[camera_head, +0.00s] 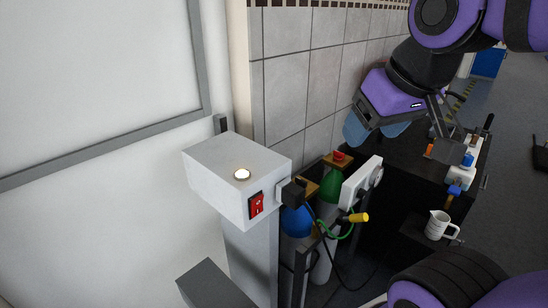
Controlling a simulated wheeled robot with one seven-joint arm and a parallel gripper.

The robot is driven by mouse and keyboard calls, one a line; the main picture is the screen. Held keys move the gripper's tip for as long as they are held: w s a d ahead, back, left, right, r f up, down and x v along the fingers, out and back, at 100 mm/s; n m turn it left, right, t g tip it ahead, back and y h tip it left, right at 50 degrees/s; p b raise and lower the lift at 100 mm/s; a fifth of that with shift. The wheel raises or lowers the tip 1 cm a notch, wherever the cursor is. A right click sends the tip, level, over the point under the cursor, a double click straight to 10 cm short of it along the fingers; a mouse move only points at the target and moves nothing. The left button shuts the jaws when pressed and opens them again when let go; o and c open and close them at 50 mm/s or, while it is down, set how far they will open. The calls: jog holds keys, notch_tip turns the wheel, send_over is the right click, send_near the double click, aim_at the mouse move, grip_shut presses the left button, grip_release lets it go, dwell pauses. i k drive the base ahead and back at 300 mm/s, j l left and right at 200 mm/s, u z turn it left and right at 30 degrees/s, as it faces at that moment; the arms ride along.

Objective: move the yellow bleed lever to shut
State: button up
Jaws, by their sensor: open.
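One is a yellow handle (357,217) on a dark stem, sticking out to the right near the gas cylinders. My gripper (374,131) is open, with blue fingertips, in the air near the tiled wall. It appears empty and apart from both yellow parts.
A grey box (225,172) with a red switch (256,205) stands on a post at left. Blue (297,221) and green-topped (331,184) cylinders stand beside a white panel (360,186). Open floor lies at far right.

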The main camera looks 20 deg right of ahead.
aim_at(341, 219)
jog(key=k+j+z, duration=0.1)
jog(key=k+z, duration=0.25)
jog(key=k, duration=0.15)
jog(key=k+l+z, duration=0.1)
jog(key=k+z, duration=0.25)
jog(key=k, duration=0.15)
